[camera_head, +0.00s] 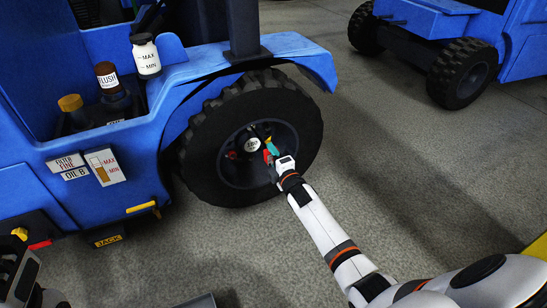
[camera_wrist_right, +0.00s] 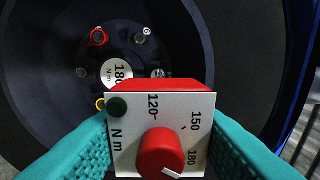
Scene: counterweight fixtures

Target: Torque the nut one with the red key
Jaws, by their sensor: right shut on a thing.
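The red key (camera_wrist_right: 160,86) is a red tool with a white dial face marked 120, 150 and 180 N m, a red knob and a dark green round spot. My right gripper (camera_head: 270,152), with teal fingers, is shut on it in front of the wheel. The wheel hub carries several nuts around a white cap (camera_wrist_right: 117,74) marked 180 N m. One nut (camera_wrist_right: 98,37) has a red ring; a yellow ring (camera_wrist_right: 101,104) shows partly behind the key's left edge. The key's working end is hidden, so I cannot tell whether it touches a nut.
The wheel's black tyre (camera_head: 200,165) sits under the blue truck's fender (camera_head: 290,45). Bottles (camera_head: 146,55) stand on the truck at left, above a yellow JACK label (camera_head: 108,240). Another blue vehicle (camera_head: 430,20) stands at the back right. Grey floor (camera_head: 400,160) between is clear.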

